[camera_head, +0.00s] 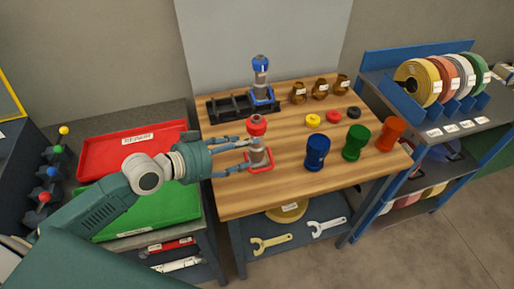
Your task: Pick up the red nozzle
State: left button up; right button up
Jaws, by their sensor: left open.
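A red-topped piece (257,125) stands upright on a grey metal body (260,154) in a red square base, near the left front of the wooden table (300,195). It looks like the red nozzle. My left gripper (246,153) comes in from the left, with its fingers spread above and below in the picture, close to the grey body. It is open and holds nothing. I cannot tell whether a fingertip touches the body. My right gripper is not in view.
Blue (316,153), green (355,143) and orange (390,134) cups stand to the right. Red (120,150) and green trays (150,210) are at left.

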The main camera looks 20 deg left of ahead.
aim_at(252, 150)
pick_arm(q)
jog(key=p+x, duration=0.1)
jog(key=x, duration=0.3)
jog(key=shift+w+a+r+p, duration=0.1)
jog(key=shift+w+p, duration=0.2)
jog(key=shift+p, duration=0.1)
jog(key=shift+w+f, duration=0.15)
jog(key=shift+f, duration=0.05)
jog(key=c, duration=0.8)
grip_shut()
jog(key=shift+r, duration=0.2)
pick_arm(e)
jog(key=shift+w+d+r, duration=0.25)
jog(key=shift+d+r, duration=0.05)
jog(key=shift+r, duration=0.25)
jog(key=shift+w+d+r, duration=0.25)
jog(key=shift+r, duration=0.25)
